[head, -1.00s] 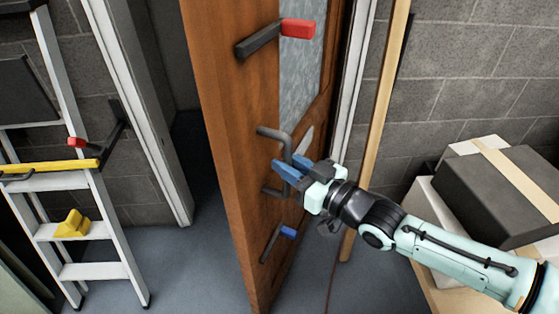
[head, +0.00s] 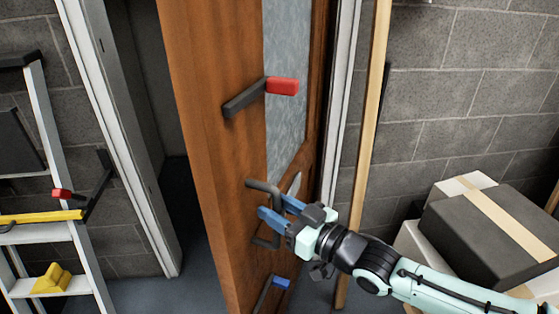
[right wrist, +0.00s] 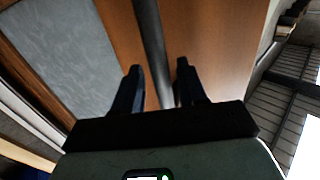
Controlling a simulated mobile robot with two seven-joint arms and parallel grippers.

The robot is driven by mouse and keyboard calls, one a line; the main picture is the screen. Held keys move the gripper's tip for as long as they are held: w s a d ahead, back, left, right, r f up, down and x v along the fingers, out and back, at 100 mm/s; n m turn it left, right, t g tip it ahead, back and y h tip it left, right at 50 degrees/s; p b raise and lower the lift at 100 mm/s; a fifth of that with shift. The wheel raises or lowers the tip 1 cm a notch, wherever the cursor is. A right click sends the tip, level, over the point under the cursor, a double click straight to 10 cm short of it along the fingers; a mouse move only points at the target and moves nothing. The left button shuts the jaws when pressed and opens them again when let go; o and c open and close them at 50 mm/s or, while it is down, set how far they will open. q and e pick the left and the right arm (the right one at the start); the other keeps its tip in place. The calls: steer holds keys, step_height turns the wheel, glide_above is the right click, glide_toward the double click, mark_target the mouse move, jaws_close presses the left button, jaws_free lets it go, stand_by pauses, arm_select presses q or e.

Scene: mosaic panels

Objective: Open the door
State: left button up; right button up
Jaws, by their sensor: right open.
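The brown wooden door (head: 205,130) with a grey glass panel (head: 285,130) stands ajar, with a dark gap at its left edge. A dark bent pull handle (head: 262,185) is on its face. My right gripper (head: 273,208) is at this handle, its blue fingers pointing left. In the right wrist view the dark handle bar (right wrist: 150,45) runs between the two open fingers (right wrist: 158,85); contact cannot be told. A red-tipped lever (head: 262,93) is higher on the door and a blue-tipped lever (head: 270,290) lower. My left gripper is not in view.
A ladder (head: 60,150) with yellow parts stands at left, beside the white door frame (head: 125,150). A wooden post (head: 370,120) is right of the door. Stacked boxes (head: 490,230) stand at right, near my right arm. Grey floor shows in the doorway.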

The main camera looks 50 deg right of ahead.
arm_select(q)
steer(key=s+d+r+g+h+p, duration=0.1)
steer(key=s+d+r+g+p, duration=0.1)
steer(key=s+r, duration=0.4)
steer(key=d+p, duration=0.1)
steer(key=p, duration=0.1)
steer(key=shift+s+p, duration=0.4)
arm_select(e)
step_height(320, 180, up, 19)
steer(key=shift+f, duration=0.15)
